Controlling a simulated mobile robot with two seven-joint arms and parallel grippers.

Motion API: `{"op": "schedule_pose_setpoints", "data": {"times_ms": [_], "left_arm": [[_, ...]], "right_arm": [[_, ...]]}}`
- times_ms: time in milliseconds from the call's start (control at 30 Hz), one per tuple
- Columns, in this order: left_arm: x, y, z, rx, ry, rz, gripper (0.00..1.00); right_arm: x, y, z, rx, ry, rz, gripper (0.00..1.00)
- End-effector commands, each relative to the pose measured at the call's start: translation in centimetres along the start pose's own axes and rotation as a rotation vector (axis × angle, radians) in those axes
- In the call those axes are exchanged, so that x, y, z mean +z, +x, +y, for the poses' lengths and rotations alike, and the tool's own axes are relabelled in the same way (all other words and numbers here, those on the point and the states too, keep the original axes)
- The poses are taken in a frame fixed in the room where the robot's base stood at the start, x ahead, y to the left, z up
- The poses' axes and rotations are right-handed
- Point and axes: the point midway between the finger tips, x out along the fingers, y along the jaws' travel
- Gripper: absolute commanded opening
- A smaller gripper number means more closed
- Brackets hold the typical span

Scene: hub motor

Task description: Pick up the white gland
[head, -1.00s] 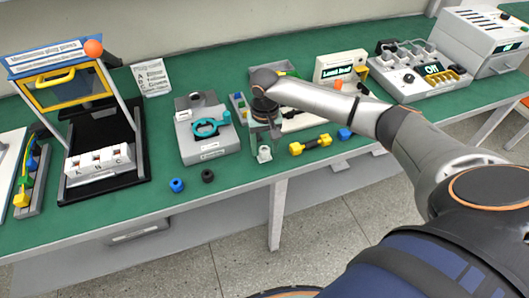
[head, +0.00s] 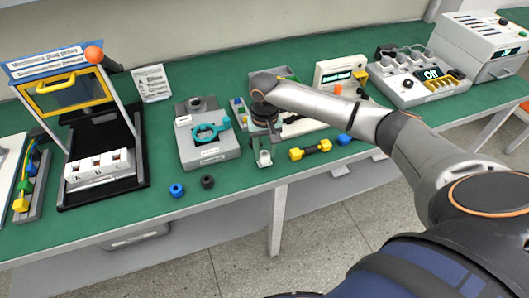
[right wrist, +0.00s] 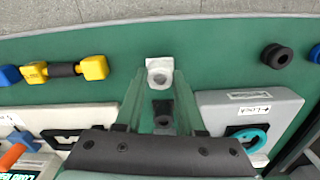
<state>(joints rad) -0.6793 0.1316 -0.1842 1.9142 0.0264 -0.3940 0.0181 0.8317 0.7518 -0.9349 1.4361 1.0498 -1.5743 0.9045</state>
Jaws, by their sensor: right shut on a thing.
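The white gland (right wrist: 160,72) is a small pale piece with a round opening, between the fingertips of my right gripper (right wrist: 160,80) in the right wrist view. The fingers are shut on it from both sides. In the head view the gland (head: 264,158) shows just below my right gripper (head: 263,140), near the front edge of the green table. I cannot tell whether it still touches the table. A small dark piece (right wrist: 163,112) shows behind it, between the fingers. My left gripper is not in view.
A grey fixture with a teal ring (head: 208,150) stands left of the gripper. A yellow-and-black connector (head: 310,149) lies to the right. A blue nut (head: 176,190) and a black nut (head: 207,182) lie near the front edge of the green table (head: 120,215).

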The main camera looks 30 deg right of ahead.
Motion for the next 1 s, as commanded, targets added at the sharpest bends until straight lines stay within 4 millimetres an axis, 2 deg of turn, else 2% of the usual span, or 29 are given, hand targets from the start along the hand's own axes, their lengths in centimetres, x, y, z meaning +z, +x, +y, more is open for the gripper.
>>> {"op": "schedule_pose_setpoints", "data": {"times_ms": [200, 333, 500, 700, 800, 1000], "left_arm": [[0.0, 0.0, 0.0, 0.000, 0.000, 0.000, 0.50], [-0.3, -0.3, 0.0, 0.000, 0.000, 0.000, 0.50], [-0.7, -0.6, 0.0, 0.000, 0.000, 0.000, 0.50], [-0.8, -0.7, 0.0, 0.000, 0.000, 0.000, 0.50], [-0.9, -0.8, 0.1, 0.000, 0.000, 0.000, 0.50], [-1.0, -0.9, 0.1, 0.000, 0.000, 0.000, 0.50]], "right_arm": [[-0.1, -2.9, -0.1, -0.004, 0.001, 0.003, 0.00], [1.8, -5.2, -0.8, -0.004, -0.005, 0.003, 0.00], [5.0, -9.2, -2.1, -0.004, -0.007, 0.004, 0.00], [9.4, -11.0, -3.9, -0.004, -0.006, 0.001, 0.00], [11.0, -11.7, -4.6, -0.003, -0.005, 0.001, 0.00], [12.7, -12.5, -5.3, -0.003, 0.000, 0.000, 0.00]]}}
